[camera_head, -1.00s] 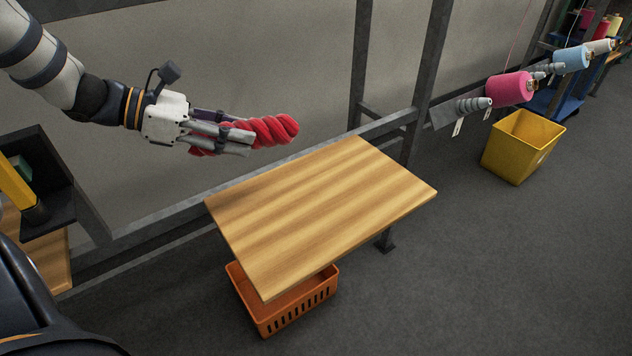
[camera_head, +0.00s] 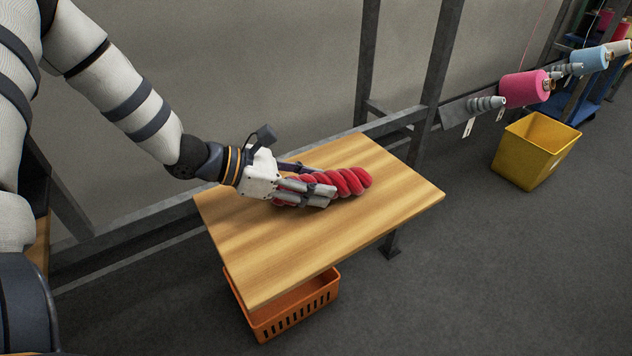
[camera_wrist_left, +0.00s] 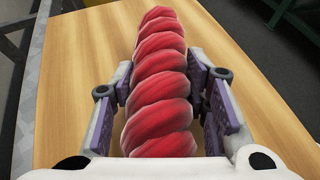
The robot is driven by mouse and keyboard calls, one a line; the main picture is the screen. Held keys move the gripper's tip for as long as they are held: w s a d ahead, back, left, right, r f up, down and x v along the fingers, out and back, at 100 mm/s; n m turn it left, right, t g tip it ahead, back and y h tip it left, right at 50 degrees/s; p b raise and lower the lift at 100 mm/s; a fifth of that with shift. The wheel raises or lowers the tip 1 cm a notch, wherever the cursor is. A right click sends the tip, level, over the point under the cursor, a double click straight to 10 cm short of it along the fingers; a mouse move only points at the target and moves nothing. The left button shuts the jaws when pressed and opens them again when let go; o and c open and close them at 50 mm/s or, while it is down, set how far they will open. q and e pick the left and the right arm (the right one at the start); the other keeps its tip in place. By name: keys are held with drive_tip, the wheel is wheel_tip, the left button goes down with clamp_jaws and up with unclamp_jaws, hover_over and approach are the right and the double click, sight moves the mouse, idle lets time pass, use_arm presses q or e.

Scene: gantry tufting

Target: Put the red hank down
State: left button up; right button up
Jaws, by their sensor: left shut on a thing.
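The red hank (camera_head: 350,181) is a thick twisted roll, held lengthwise in my left gripper (camera_head: 312,188) over the wooden table (camera_head: 290,248). In the left wrist view the red hank (camera_wrist_left: 160,80) runs between the two fingers of my left gripper (camera_wrist_left: 166,95), which press on its sides. The wooden table top (camera_wrist_left: 235,75) shows close below it. The hank looks at or very near the table surface; I cannot tell whether it touches. My right gripper is not in view.
An orange basket (camera_head: 293,317) stands under the table's front edge. A yellow bin (camera_head: 530,155) stands on the floor at the right, below a pink yarn cone (camera_head: 524,88) on a rail. A grey metal post (camera_head: 436,80) rises behind the table. The table top around the hank is bare.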

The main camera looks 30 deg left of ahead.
use_arm(q)
drive_tip(key=o, duration=1.2)
drive_tip(key=shift+f, duration=0.1)
drive_tip(key=shift+o, duration=0.2)
drive_tip(key=p+v, duration=0.1)
drive_tip(key=v, duration=0.1)
drive_tip(key=r+v, duration=0.1)
drive_tip(key=v, duration=0.2)
drive_tip(key=p+v, duration=0.1)
drive_tip(key=v, duration=0.1)
drive_tip(key=shift+w+r+p, duration=0.15)
drive_tip(key=shift+r+p, duration=0.15)
drive_tip(key=shift+p, duration=0.05)
drive_tip(key=v, duration=0.4)
drive_tip(key=shift+s+a+f+p, duration=0.1)
drive_tip(key=shift+s+f+p, duration=0.15)
drive_tip(key=shift+p, duration=0.15)
drive_tip(key=shift+s+a, duration=0.2)
drive_tip(key=shift+s, duration=0.05)
drive_tip(key=shift+f, duration=0.1)
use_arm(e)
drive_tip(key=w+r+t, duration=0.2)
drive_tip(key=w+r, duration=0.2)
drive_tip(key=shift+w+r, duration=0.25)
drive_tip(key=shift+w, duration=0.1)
